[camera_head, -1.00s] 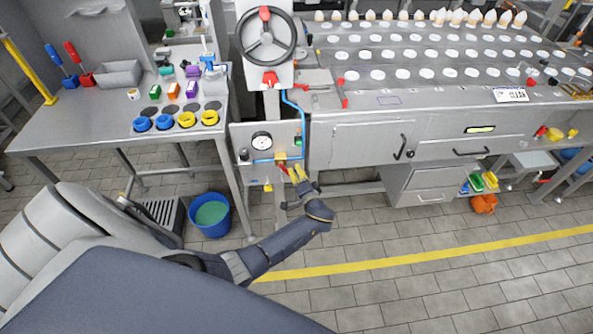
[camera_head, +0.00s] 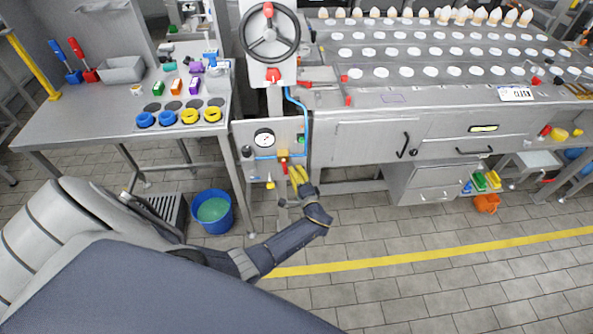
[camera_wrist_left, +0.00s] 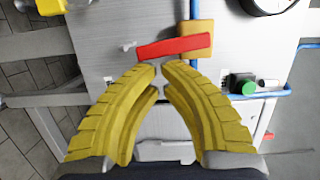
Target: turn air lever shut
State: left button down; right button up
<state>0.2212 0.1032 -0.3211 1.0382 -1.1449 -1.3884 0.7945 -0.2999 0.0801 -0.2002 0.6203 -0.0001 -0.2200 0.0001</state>
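The air lever (camera_wrist_left: 173,47) is a red bar on a brass valve block (camera_wrist_left: 198,38) in the left wrist view. It lies crosswise to the blue pipe entering the block. In the head view, the lever (camera_head: 285,169) hangs below the brass block (camera_head: 283,155) on the grey panel, partly hard to make out beside my fingers. My left gripper (camera_wrist_left: 159,65) has yellow ribbed fingers with tips almost together, only a thin gap between them and nothing seen held. The tips are right by the lever's edge; contact is unclear. The gripper (camera_head: 296,174) also shows in the head view. My right gripper is out of view.
A pressure gauge (camera_head: 264,138) sits above left of the valve. A blue bucket (camera_head: 211,211) stands on the floor to the left.

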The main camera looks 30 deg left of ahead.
pick_arm(q)
jog(key=shift+s+a+f+m, duration=0.1)
jog(key=shift+m, duration=0.2)
dwell(0.4)
